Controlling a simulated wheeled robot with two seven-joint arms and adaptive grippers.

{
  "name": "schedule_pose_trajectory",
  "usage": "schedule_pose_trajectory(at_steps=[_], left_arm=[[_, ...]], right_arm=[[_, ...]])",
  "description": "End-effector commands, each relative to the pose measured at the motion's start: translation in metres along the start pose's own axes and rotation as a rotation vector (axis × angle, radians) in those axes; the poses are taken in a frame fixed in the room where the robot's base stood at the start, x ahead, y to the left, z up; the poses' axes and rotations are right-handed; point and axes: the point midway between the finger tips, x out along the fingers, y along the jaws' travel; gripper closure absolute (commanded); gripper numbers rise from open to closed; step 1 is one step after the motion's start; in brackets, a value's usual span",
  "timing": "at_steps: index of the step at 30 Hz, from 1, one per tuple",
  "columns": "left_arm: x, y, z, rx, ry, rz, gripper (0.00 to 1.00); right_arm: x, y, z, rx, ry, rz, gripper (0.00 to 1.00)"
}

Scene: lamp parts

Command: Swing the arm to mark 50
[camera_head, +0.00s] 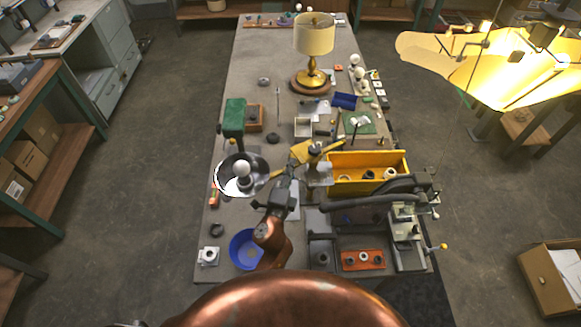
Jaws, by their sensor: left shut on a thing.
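My left gripper (294,168) reaches up the table from the copper-coloured arm at the bottom. It is shut on a yellow arm-like piece (318,149), whose narrow end points up and right. A grey metal post (319,173) stands close to the right of the gripper. The exact grip point is small and partly hidden by the fingers. No number or mark 50 is readable. My right gripper is not in view.
A round dish with a bulb (243,169) is to the left. A blue bowl (241,250) sits near the front. A brass lamp (313,40) stands farther back.

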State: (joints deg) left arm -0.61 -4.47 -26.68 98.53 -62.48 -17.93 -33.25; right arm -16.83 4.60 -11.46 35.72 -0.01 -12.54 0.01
Motion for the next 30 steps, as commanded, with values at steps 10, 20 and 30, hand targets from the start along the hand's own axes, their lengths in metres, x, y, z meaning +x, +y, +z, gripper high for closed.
schedule_pose_trajectory(at_steps=[10,20,30], left_arm=[[0.000,0.001,0.000,0.000,0.001,0.002,0.71],[-0.004,0.001,0.000,0.000,0.001,0.001,0.71],[-0.067,0.002,0.000,-0.001,0.001,0.004,0.71]], right_arm=[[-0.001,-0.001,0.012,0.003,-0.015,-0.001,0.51],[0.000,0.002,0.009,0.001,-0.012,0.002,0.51],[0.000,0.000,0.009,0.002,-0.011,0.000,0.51]])
